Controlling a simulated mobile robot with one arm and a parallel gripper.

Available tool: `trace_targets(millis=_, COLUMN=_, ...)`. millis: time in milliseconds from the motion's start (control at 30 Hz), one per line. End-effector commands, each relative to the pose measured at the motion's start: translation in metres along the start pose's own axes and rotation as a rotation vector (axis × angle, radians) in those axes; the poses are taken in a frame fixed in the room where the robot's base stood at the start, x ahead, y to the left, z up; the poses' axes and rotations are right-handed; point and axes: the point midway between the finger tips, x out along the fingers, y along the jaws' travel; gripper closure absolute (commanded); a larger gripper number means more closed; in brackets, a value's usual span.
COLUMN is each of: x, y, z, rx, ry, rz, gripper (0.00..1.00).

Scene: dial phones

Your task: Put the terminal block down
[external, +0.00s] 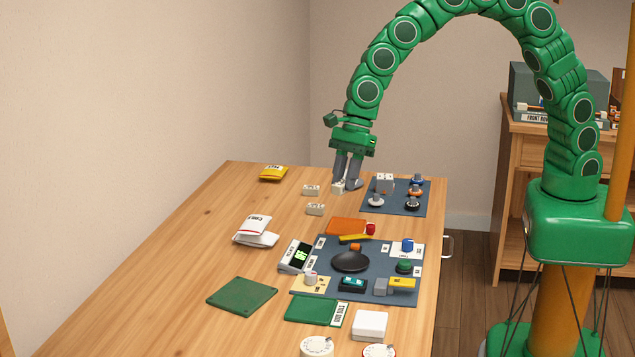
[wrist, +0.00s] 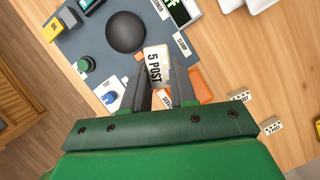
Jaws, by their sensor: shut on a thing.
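My gripper (external: 345,183) is shut on a white terminal block (external: 338,187), above the back part of the wooden table. In the wrist view the block (wrist: 155,62) shows between the fingertips of my gripper (wrist: 160,88), with "5 POST" printed on its face. I cannot tell whether the block touches the table. Two other small white terminal blocks lie on the table to the left of my gripper, one farther back (external: 311,190) and one nearer (external: 315,209).
A dark mat (external: 370,208) with knobs and a white block lies right of my gripper. A larger mat (external: 325,262) with a black disc and labelled parts lies nearer. An orange piece (external: 345,226) lies between. A yellow packet (external: 273,172) is at the back left. The left table is mostly bare.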

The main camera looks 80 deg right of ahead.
Motion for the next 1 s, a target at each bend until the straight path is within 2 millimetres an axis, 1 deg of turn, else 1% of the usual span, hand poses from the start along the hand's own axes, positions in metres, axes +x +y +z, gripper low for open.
trace_targets(millis=33, x=0.006, y=-0.001, z=0.016, rx=0.016, ry=-0.002, rz=-0.010, gripper=1.00)
trace_targets(millis=167, x=0.022, y=-0.002, z=0.049, rx=0.077, ry=0.001, rz=-0.035, gripper=1.00)
trace_targets(millis=200, x=0.025, y=-0.003, z=0.060, rx=0.097, ry=-0.001, rz=-0.044, gripper=1.00)
trace_targets(millis=500, x=0.054, y=0.004, z=0.134, rx=0.235, ry=-0.004, rz=-0.101, gripper=1.00)
trace_targets(millis=600, x=0.064, y=0.009, z=0.151, rx=0.273, ry=0.001, rz=-0.115, gripper=1.00)
trace_targets(millis=733, x=0.069, y=0.013, z=0.172, rx=0.311, ry=-0.004, rz=-0.131, gripper=1.00)
trace_targets(millis=800, x=0.071, y=0.016, z=0.178, rx=0.323, ry=-0.003, rz=-0.136, gripper=1.00)
trace_targets(millis=1000, x=0.077, y=0.016, z=0.186, rx=0.341, ry=-0.001, rz=-0.142, gripper=1.00)
